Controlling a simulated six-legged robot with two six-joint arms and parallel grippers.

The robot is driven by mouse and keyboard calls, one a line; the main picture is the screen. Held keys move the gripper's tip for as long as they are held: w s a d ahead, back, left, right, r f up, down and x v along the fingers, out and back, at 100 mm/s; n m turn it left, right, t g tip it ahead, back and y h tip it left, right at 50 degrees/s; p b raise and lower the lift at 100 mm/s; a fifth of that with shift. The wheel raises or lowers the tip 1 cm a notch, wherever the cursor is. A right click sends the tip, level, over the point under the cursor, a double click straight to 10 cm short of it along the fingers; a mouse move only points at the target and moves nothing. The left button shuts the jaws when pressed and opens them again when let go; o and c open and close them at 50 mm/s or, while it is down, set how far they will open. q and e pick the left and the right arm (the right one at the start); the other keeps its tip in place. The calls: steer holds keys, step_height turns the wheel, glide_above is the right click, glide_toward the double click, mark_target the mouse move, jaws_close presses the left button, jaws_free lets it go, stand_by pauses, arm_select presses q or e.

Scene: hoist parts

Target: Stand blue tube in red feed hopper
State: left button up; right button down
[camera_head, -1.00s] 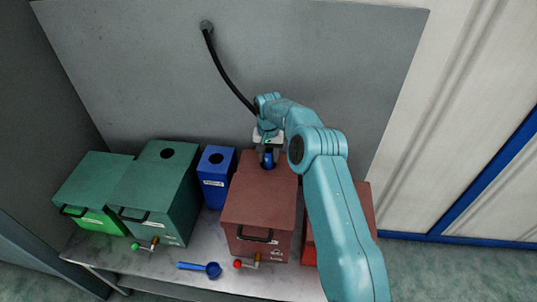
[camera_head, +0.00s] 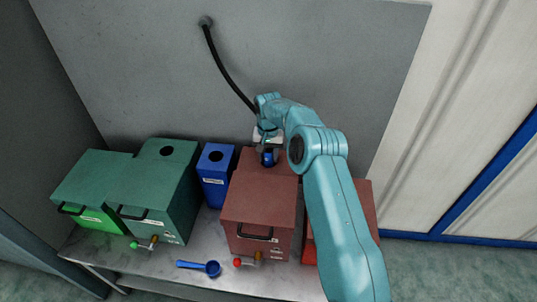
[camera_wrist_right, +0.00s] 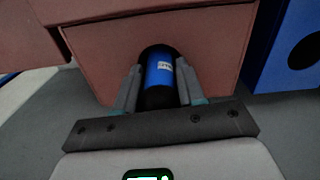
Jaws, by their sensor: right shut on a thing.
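The red feed hopper (camera_head: 257,205) is the tall reddish-brown box right of the middle of the bench. It also shows in the right wrist view (camera_wrist_right: 215,55). My right gripper (camera_head: 268,153) is over the rear part of its top. It is shut on the blue tube (camera_head: 269,158). In the right wrist view the tube (camera_wrist_right: 160,72) stands between the two fingers, with a white label and black around its ends, at the hopper's top opening. How deep the tube sits in the opening is hidden. My left gripper is out of view.
A blue box (camera_head: 215,175) with a round hole stands left of the hopper. Green boxes (camera_head: 158,195) stand further left. A blue scoop (camera_head: 200,267) lies on the bench front, beside a red-knobbed valve (camera_head: 248,261). A grey panel (camera_head: 310,70) and black hose (camera_head: 226,70) are behind.

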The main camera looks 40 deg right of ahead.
steer(key=c, duration=0.6)
jaws_free()
step_height(320, 180, up, 8)
steer(key=shift+f+b, duration=0.1)
steer(key=shift+b, duration=0.25)
step_height(320, 180, up, 9)
steer(key=p, duration=0.2)
steer(key=shift+f, duration=0.2)
